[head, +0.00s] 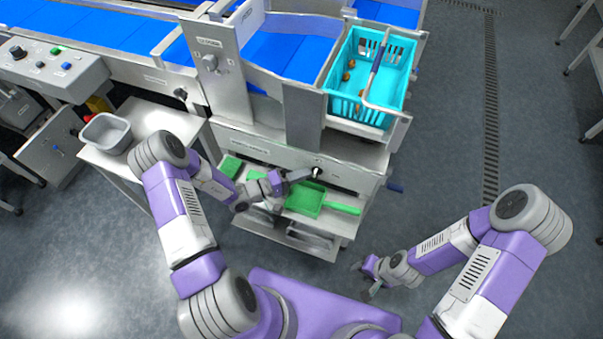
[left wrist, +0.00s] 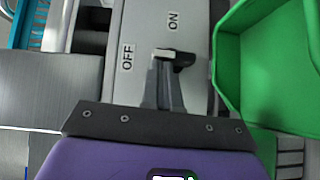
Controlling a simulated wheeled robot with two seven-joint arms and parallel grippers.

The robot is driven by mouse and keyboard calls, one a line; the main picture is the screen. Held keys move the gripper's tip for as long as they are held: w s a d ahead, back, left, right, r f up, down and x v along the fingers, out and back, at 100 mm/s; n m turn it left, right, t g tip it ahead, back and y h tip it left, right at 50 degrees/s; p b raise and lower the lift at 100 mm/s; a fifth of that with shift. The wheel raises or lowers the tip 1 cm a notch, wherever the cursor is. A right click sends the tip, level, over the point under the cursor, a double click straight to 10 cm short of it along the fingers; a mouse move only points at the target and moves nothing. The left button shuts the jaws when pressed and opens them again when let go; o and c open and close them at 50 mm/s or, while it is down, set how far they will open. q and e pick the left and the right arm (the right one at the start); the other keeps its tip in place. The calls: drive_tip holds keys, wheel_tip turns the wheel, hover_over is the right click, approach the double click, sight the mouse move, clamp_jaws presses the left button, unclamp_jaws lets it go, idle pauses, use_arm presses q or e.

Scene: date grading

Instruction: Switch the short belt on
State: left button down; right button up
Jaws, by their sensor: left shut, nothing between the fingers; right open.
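The short belt's switch is a black knob (left wrist: 185,59) on a grey panel (left wrist: 135,85) printed OFF and ON. In the left wrist view OFF is left of the knob and ON is above it. The knob (head: 317,172) is on the front of the metal frame in the head view. My left gripper (left wrist: 165,54) is shut and empty, its fingertips right at the knob and partly covering it. Whether they touch, and where the knob points, I cannot tell. In the head view my left gripper (head: 308,174) is beside the knob. My right gripper (head: 366,282) is open, low over the floor.
A green scoop (head: 304,200) lies on the shelf below the panel. A turquoise basket (head: 348,105) with a few dates stands above at the belt's end. A grey tub (head: 105,133) is on a side table at left.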

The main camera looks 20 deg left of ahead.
sight(317, 173)
use_arm(q)
drive_tip(key=shift+d+r+m+p, duration=0.1)
drive_tip(key=shift+r+m+p, duration=0.05)
drive_tip(key=shift+m+p, duration=0.2)
use_arm(e)
drive_tip(key=shift+r, duration=0.45)
use_arm(q)
drive_tip(key=d+m+g+y, duration=0.1)
drive_tip(key=d+r+m+g+y, duration=0.1)
drive_tip(key=y, duration=0.1)
drive_tip(key=shift+d+r+m, duration=0.25)
drive_tip(key=shift+m, duration=0.1)
drive_tip(key=shift+d+r+b, duration=0.2)
drive_tip(key=shift+r+b, duration=0.05)
drive_tip(key=shift+b, duration=0.4)
use_arm(e)
drive_tip(key=shift+s+d+f, duration=0.1)
drive_tip(key=shift+s+f, duration=0.2)
drive_tip(key=shift+f, duration=0.45)
use_arm(q)
drive_tip(key=shift+r, duration=0.1)
drive_tip(key=shift+s+r, duration=0.1)
drive_tip(key=shift+r, duration=0.6)
use_arm(e)
drive_tip(key=shift+r, duration=0.3)
